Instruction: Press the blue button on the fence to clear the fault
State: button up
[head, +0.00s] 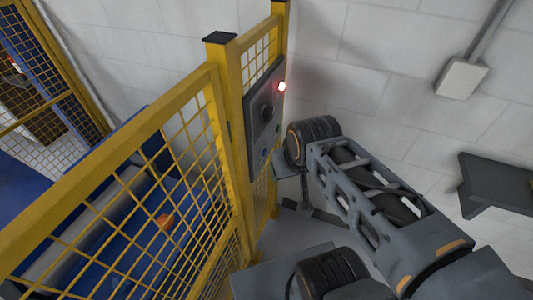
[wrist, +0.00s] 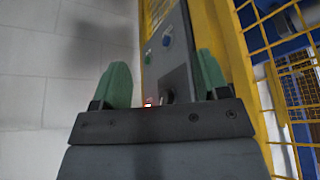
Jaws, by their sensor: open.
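The blue button (wrist: 167,41) is on a grey control panel (wrist: 178,68) fixed to the yellow fence. A green button (wrist: 148,57) sits beside it. In the wrist view my gripper (wrist: 163,78) is open and empty, its two green fingers spread apart in front of the panel. The blue button appears between and beyond the fingertips, and I see no contact. In the head view the panel (head: 254,128) is seen at a steep angle, with a small bluish spot (head: 263,154) low on it. My arm's wrist is close to its lower right, and the fingers are hard to make out.
A red lamp (head: 282,86) glows at the panel's upper edge, above a dark knob (head: 266,113). The yellow mesh fence (head: 150,185) runs to the left, with blue machinery and an orange object (head: 165,222) behind it. A dark shelf (head: 497,183) is on the right wall.

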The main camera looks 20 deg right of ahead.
grip_shut()
dwell(0.4)
dwell(1.0)
